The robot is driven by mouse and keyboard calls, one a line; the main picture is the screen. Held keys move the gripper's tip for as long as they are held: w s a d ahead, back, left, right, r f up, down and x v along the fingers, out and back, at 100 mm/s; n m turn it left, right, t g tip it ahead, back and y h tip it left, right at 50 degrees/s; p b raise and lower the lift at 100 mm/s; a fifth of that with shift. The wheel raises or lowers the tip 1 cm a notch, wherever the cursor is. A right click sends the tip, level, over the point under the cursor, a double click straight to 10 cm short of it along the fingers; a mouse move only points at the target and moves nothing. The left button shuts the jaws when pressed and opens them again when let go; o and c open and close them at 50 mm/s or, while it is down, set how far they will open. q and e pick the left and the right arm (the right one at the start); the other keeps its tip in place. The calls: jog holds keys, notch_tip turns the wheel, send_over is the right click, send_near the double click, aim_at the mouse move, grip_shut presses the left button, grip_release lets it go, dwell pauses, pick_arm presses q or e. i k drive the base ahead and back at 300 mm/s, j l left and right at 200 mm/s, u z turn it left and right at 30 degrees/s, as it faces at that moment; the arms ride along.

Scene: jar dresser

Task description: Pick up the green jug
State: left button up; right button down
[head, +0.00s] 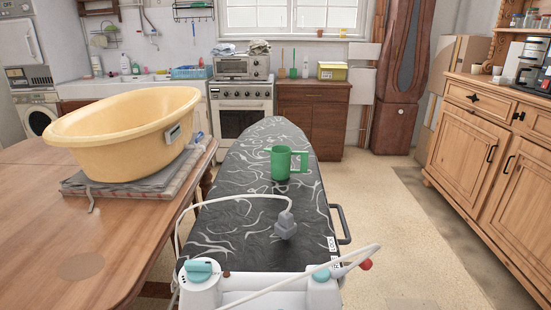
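The green jug (281,163) stands upright on the dark patterned ironing board (240,220), near the middle of its length. Nothing covers the jug. Neither of my grippers shows in the head view, so I cannot see where they are or what they hold.
A power cord with a grey plug (286,226) lies on the board in front of the jug. A white iron station (260,288) is at the near end. A wooden table (60,235) with a yellow tub (125,135) stands left. A wooden dresser (495,150) stands right, with open floor between.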

aim_at(280, 154)
jog(key=i+l+u, duration=0.3)
jog(key=l+u, duration=0.15)
jog(key=l, duration=0.25)
jog(key=i+l+u, duration=0.2)
jog(key=l+u, duration=0.2)
jog(key=l, duration=0.35)
jog(key=l+u, duration=0.45)
jog(key=l, duration=0.35)
jog(key=l+u, duration=0.45)
jog(key=l, duration=0.4)
jog(key=i+l+u, duration=0.2)
jog(key=l+u, duration=0.2)
jog(key=l, duration=0.25)
jog(key=i+l+u, duration=0.15)
jog(key=l+u, duration=0.3)
jog(key=l, duration=0.25)
jog(key=l+u, duration=0.4)
jog(key=l, duration=0.3)
